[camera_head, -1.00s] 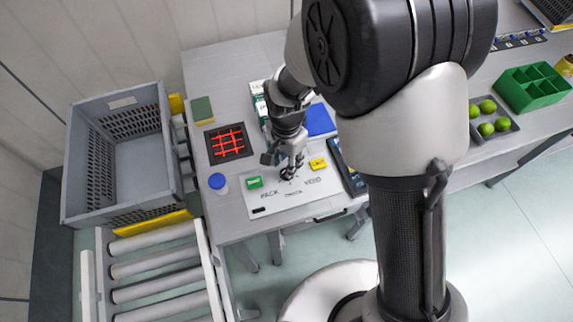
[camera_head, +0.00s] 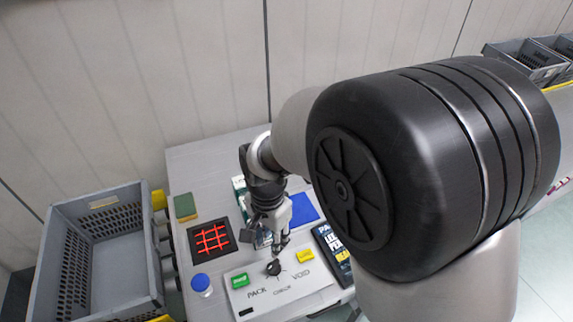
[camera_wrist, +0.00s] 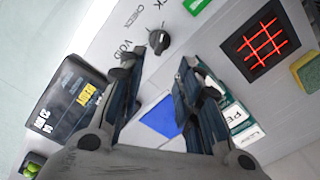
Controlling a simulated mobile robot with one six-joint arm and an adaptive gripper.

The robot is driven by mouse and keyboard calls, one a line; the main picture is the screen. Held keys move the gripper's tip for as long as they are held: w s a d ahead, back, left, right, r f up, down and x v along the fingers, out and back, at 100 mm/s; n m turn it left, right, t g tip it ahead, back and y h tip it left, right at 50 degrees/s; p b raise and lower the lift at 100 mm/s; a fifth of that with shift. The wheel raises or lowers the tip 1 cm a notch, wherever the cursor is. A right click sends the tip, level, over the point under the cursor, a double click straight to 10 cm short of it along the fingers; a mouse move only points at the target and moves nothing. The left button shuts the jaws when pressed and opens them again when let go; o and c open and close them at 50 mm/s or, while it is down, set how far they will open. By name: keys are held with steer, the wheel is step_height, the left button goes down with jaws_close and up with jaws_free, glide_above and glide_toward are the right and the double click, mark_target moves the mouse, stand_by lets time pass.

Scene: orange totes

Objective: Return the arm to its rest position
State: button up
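My gripper (camera_head: 277,247) hangs over the grey table, just behind a white panel (camera_head: 318,286) that carries a black rotary knob (camera_head: 274,268). In the wrist view my gripper (camera_wrist: 168,55) has its two fingers spread apart with nothing between them, and the knob (camera_wrist: 159,39) lies beyond the fingertips. The panel's words PACK, CHECK and VOID show around the knob.
A grey crate (camera_head: 50,250) stands left of the table. A red grid on a black tile (camera_head: 212,239), a blue-capped jar (camera_head: 201,284), a sponge (camera_head: 185,207), a blue sheet (camera_head: 303,210), small boxes (camera_wrist: 236,115) and a dark labelled box (camera_head: 333,253) surround the gripper closely.

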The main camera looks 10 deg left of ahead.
steer(key=d+r+n+t, duration=0.1)
steer(key=d+r, duration=0.6)
steer(key=r, duration=0.1)
steer(key=s+d+r+n+t, duration=0.1)
steer(key=s+d+r+n, duration=0.1)
steer(key=s+d+r, duration=0.2)
steer(key=s+d+r+n+t, duration=0.2)
steer(key=s+d+r, duration=0.3)
steer(key=s+d, duration=0.5)
steer(key=d, duration=0.3)
steer(key=shift+s+n+t, duration=0.2)
steer(key=shift+n+t, duration=0.1)
steer(key=shift+n, duration=0.1)
